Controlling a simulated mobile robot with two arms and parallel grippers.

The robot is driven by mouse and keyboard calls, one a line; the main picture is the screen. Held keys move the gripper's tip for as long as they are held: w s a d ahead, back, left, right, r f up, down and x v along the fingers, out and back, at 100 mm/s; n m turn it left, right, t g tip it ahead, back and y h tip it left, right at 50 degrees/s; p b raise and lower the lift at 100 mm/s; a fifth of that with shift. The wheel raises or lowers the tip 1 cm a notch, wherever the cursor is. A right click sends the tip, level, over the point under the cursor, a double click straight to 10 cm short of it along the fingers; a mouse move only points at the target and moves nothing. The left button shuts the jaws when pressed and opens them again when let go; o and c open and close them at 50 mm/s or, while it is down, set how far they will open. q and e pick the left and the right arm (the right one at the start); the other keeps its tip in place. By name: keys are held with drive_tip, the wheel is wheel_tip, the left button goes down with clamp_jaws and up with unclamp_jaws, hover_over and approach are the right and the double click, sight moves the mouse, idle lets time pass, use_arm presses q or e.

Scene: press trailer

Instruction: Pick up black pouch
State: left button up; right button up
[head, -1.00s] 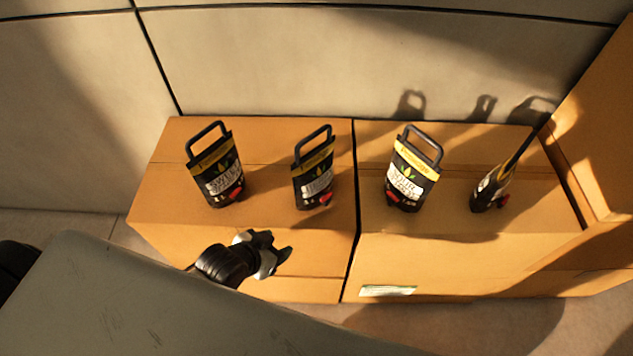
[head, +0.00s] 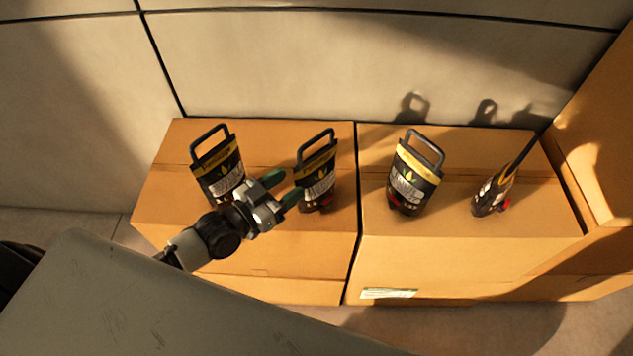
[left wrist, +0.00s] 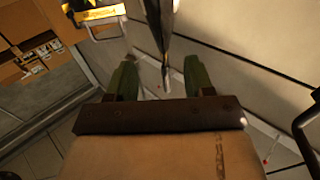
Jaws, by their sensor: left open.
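Several black pouches with yellow bands and black loop handles stand on the cardboard boxes in the head view: a far-left pouch (head: 216,160), a second pouch (head: 319,178), a third pouch (head: 411,181), and a far-right pouch (head: 492,192) seen nearly edge-on. My left gripper (head: 282,188) is open, its green fingertips just left of the second pouch, the lower one close to its edge; contact is unclear. In the left wrist view a dark, thin, edge-on shape (left wrist: 161,40) shows beyond and between my fingertips. My right gripper is not in view.
Two cardboard boxes (head: 270,255) stand side by side against a pale panelled wall (head: 300,60). A taller cardboard piece (head: 600,150) rises at the right. The left wrist view shows part of a yellow-banded pouch (left wrist: 97,14) at the upper left.

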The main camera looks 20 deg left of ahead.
sight(307, 170)
use_arm(q)
drive_tip(key=x, duration=0.6)
drive_tip(key=shift+w+a+f+p, duration=0.1)
drive_tip(key=shift+w+a+p, duration=0.05)
drive_tip(key=shift+w+p, duration=0.25)
clamp_jaws()
idle(1.0)
